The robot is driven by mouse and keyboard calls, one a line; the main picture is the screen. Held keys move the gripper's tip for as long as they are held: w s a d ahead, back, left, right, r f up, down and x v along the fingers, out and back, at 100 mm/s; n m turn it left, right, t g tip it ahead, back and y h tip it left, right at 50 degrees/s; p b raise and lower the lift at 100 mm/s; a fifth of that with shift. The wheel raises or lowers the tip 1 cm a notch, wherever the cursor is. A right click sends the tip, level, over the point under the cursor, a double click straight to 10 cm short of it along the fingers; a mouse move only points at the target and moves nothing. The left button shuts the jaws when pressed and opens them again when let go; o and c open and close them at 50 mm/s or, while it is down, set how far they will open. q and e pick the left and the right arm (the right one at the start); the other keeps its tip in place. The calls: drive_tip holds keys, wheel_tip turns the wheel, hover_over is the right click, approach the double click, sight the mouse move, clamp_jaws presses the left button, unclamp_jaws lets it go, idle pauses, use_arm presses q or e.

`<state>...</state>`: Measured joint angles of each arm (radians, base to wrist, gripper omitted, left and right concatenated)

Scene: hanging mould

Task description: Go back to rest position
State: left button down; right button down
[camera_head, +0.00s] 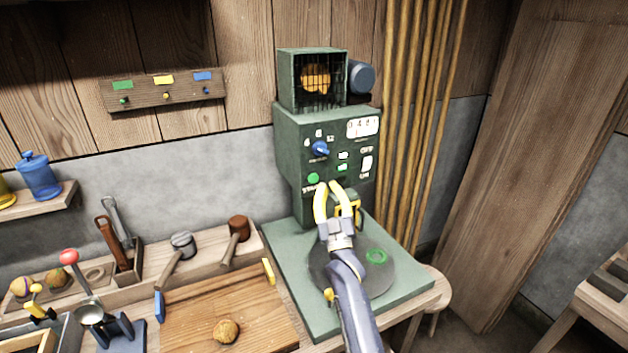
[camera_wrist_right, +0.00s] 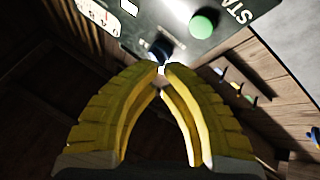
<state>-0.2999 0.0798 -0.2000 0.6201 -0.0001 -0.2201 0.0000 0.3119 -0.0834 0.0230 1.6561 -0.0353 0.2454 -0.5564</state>
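My right gripper (camera_head: 328,185) is in front of the lower part of a green machine's control panel (camera_head: 338,135). In the right wrist view its yellow fingers curve together and their tips (camera_wrist_right: 162,68) meet, with nothing visible held between them. A dark blue knob (camera_wrist_right: 160,50) shows just beyond the tips, and I cannot tell the gap. The green button (camera_wrist_right: 203,25) is to the right of the tips in that view; it also shows in the head view (camera_head: 313,178), left of the fingers. My left gripper is not in view.
A wooden board (camera_head: 190,318) with a round brown lump (camera_head: 226,330) is at left.

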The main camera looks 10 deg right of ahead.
drive_tip(key=s+d+f+n+g, duration=0.1)
drive_tip(key=s+f+n+g, duration=0.1)
drive_tip(key=s+f+g, duration=0.55)
drive_tip(key=s+d+f+n+g, duration=0.1)
drive_tip(key=s+f+g, duration=0.1)
drive_tip(key=s+f, duration=1)
drive_tip(key=s+d+f+g+h, duration=0.1)
drive_tip(key=s+d+f+g, duration=0.15)
drive_tip(key=s, duration=0.55)
drive_tip(key=s+d+f+g+h, duration=0.1)
drive_tip(key=s+d+f+g, duration=0.2)
drive_tip(key=s, duration=0.5)
drive_tip(key=s+d+f+g+h, duration=0.1)
drive_tip(key=s+d+f+g, duration=0.15)
drive_tip(key=s+f, duration=0.4)
drive_tip(key=s+a+f+g+y, duration=0.1)
drive_tip(key=s+a+f+y, duration=0.15)
drive_tip(key=f, duration=1.25)
drive_tip(key=s+a+f+g+y, duration=0.15)
drive_tip(key=a+f, duration=0.25)
drive_tip(key=f, duration=1)
drive_tip(key=s+f+m+g, duration=0.2)
drive_tip(key=s+f+g, duration=0.1)
drive_tip(key=s+f, duration=1.8)
drive_tip(key=shift+s+m+g+y, duration=0.3)
drive_tip(key=shift+s+y, duration=0.1)
drive_tip(key=shift+s, duration=0.2)
